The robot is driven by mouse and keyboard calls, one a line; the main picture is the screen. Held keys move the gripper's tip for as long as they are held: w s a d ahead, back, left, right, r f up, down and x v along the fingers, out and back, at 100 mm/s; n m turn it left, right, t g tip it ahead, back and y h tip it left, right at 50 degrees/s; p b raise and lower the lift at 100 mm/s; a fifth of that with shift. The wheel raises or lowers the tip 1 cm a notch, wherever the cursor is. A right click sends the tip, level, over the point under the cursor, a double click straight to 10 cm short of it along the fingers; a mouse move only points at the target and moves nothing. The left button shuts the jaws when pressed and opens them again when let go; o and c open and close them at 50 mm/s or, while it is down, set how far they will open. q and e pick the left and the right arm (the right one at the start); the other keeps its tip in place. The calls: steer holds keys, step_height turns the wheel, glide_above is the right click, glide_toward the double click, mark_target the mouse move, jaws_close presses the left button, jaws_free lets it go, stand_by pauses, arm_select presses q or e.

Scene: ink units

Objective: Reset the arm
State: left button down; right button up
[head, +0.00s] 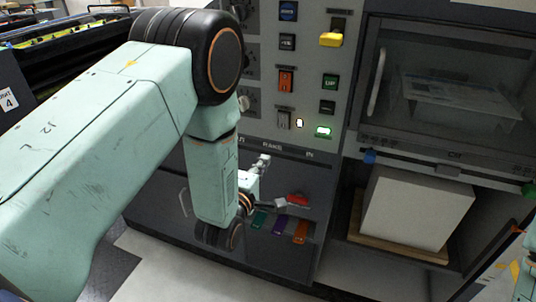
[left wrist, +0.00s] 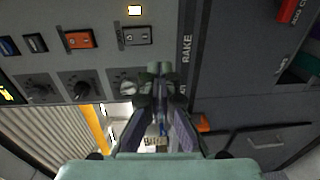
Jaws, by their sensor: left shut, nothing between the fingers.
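My left arm reaches in from the left of the head view and bends down at its elbow. Its gripper (head: 263,160) is small and partly hidden behind the forearm, in front of the grey machine's control panel (head: 295,100), just below the "RAKE" lettering. In the left wrist view the two dark fingers of this gripper (left wrist: 158,72) are together, with nothing between them. The fingertips appear near the "RAKE" strip; whether they touch the panel cannot be told. My right gripper is out of view; only a bit of my right arm shows at the right edge.
Below are a red part (head: 297,199) and coloured tabs. A white block (head: 418,213) stands in the right bay. White floor is clear in front.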

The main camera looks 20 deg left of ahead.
arm_select(q)
steer(key=shift+s+d, duration=0.1)
steer(key=shift+s, duration=0.35)
steer(key=shift+w, duration=0.15)
steer(key=s+a+f+m+g+b, duration=0.2)
steer(key=s+f+m+g, duration=0.7)
steer(key=s+f+m, duration=0.6)
steer(key=s+f+m+g+b, duration=0.1)
steer(key=s+f+g, duration=0.3)
steer(key=s, duration=0.8)
steer(key=s+f+m+g+b, duration=0.1)
steer(key=s+f+g+b, duration=0.1)
steer(key=s+f+g, duration=0.2)
steer(key=s+a+f, duration=0.1)
steer(key=s+f, duration=0.2)
steer(key=s, duration=0.5)
steer(key=shift+y+b, duration=0.3)
steer(key=shift+b, duration=0.05)
